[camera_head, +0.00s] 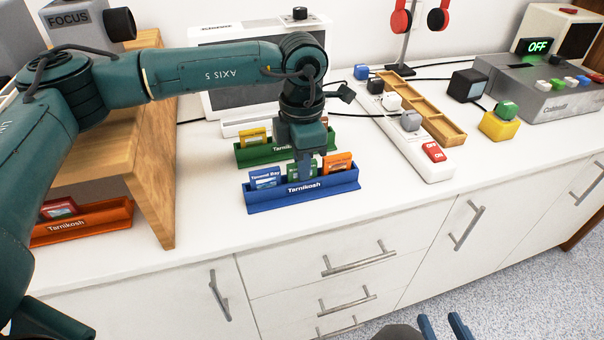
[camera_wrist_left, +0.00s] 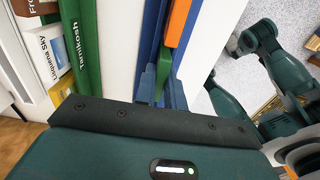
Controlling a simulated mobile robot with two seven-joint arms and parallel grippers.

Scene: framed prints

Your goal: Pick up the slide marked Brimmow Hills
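A blue tray marked Tarnikosh (camera_head: 300,197) holds a blue slide (camera_head: 264,179) that seems to read Tanend Bay, a green slide (camera_head: 294,172) and an orange slide (camera_head: 338,163). I cannot read Brimmow Hills on any slide. My left gripper (camera_head: 304,168) points down into this tray at the green slide and hides much of it. My right gripper (camera_head: 444,326) is open and empty at the bottom edge.
A green tray (camera_head: 270,152) stands just behind, with a yellow slide (camera_head: 254,136). An orange tray (camera_head: 95,226) with a red slide (camera_head: 58,209) sits under a wooden stand (camera_head: 150,150). A white power strip (camera_head: 407,141) lies to the right. The counter's front strip is clear.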

